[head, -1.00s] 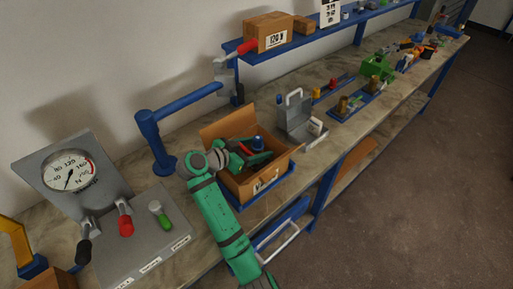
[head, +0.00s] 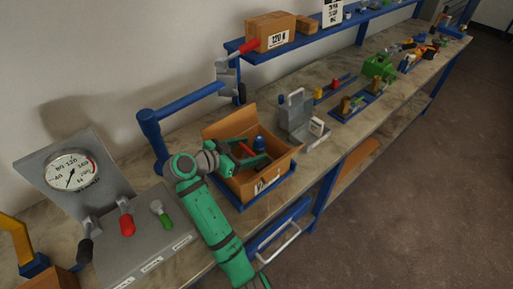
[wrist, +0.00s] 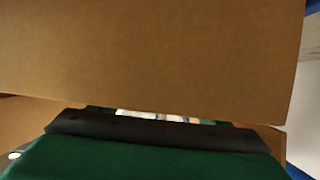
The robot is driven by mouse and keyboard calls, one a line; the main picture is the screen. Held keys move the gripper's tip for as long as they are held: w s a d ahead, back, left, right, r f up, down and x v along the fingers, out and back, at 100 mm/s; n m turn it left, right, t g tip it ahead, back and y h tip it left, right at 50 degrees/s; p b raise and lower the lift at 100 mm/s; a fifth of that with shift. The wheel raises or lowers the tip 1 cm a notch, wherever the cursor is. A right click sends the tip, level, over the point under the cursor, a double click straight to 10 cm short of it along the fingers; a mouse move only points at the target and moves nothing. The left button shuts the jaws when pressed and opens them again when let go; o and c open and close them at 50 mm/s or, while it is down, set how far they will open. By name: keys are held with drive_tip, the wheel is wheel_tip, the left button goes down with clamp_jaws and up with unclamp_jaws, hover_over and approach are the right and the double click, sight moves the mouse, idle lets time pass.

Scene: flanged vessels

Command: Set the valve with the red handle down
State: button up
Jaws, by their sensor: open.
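My gripper (head: 243,153) is at the open cardboard box (head: 268,186), with its green fingers apart and inside the box's mouth. A small red piece (head: 246,148) shows between or beside the fingers; I cannot tell whether it is the valve's handle. A blue-topped item (head: 259,144) stands in the box behind them. Another red handle (head: 262,44) sticks out by a grey fitting (head: 227,74) at the end of the blue pipe.
The panel at left has a gauge (head: 72,171) and levers with black, red (head: 126,219) and green grips. The blue pipe (head: 180,105) rises behind the box. A grey case (head: 296,115) stands right of it. A blue shelf (head: 310,38) runs above the bench.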

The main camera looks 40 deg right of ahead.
drive_tip(key=v, duration=0.8)
drive_tip(key=shift+s, duration=0.15)
